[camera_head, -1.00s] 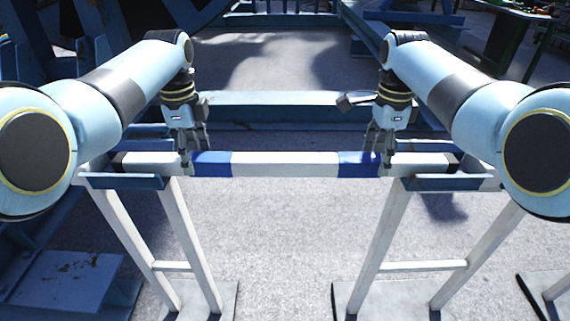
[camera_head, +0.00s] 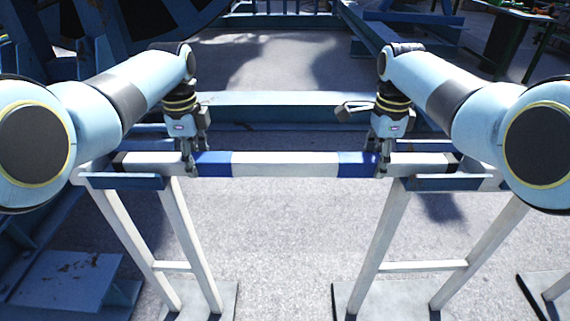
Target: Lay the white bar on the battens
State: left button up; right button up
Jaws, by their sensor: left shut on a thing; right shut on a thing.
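The white bar (camera_head: 285,163) with two blue bands and dark ends lies level across the middle of the head view. Its ends are over two white trestle stands, the left stand (camera_head: 185,225) and the right stand (camera_head: 385,245), each with a blue piece at the top. My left gripper (camera_head: 189,170) is shut on the bar just left of the left blue band. My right gripper (camera_head: 382,171) is shut on it at the right edge of the right blue band. I cannot tell which parts are the battens, or whether the bar touches the stands.
A long blue beam (camera_head: 275,100) runs across the floor behind the bar. Blue steel framework stands at the left and back. A blue box-like piece (camera_head: 65,280) is at lower left. The grey floor (camera_head: 285,240) between the stands is clear.

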pick_arm(q)
grip_shut()
pick_arm(e)
grip_shut()
pick_arm(q)
jog(key=shift+w+r, duration=0.1)
jog(key=shift+r, duration=0.05)
pick_arm(e)
jog(key=shift+r, duration=0.15)
